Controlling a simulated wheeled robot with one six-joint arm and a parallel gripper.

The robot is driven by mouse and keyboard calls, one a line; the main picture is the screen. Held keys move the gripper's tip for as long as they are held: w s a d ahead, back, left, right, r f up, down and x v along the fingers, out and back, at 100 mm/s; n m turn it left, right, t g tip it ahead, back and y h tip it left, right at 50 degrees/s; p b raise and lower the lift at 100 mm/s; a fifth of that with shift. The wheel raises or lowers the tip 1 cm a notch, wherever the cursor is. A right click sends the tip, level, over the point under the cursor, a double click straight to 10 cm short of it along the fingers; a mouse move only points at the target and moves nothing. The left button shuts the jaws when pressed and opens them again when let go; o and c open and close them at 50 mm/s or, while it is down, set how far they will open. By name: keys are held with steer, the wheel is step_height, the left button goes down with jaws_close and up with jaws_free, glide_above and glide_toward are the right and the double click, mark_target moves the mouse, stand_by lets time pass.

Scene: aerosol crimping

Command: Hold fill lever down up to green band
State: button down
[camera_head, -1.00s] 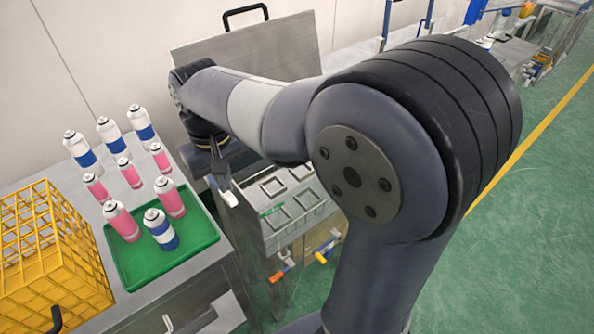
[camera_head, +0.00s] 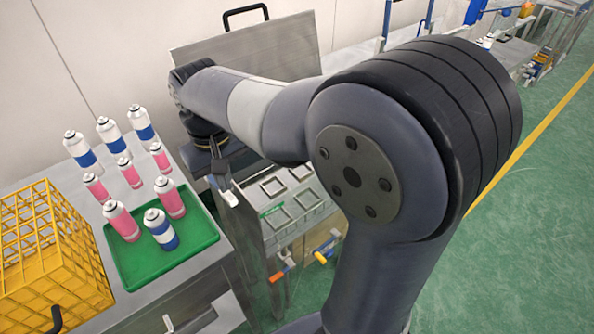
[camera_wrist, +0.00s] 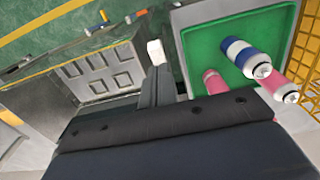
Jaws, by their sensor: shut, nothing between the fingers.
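My gripper (camera_head: 217,168) points down beside the left edge of the grey panel, its dark fingers shut. A small white-ended piece (camera_head: 229,198), perhaps the fill lever's handle, is just below the fingertips. In the wrist view the shut fingers (camera_wrist: 160,85) reach toward this white end (camera_wrist: 155,52); I cannot tell whether they touch it. The lever's pivot is hidden. A small green mark (camera_head: 272,211) shows on the panel, but I cannot tell whether it is the green band.
A green tray (camera_head: 125,262) with pink and blue-white cans stands left of the panel. More cans stand behind it. A yellow crate (camera_head: 50,255) is at far left. Orange-ended (camera_head: 279,276) and yellow-ended (camera_head: 321,257) fittings stick out below the panel (camera_head: 262,188).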

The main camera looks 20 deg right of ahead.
mark_target(229, 201)
steer(key=shift+f, duration=0.1)
steer(key=shift+f+b, duration=0.5)
steer(key=shift+f, duration=0.35)
steer(key=shift+f+b, duration=1.75)
steer(key=shift+f, duration=0.95)
steer(key=shift+r, duration=0.15)
stand_by(4.2)
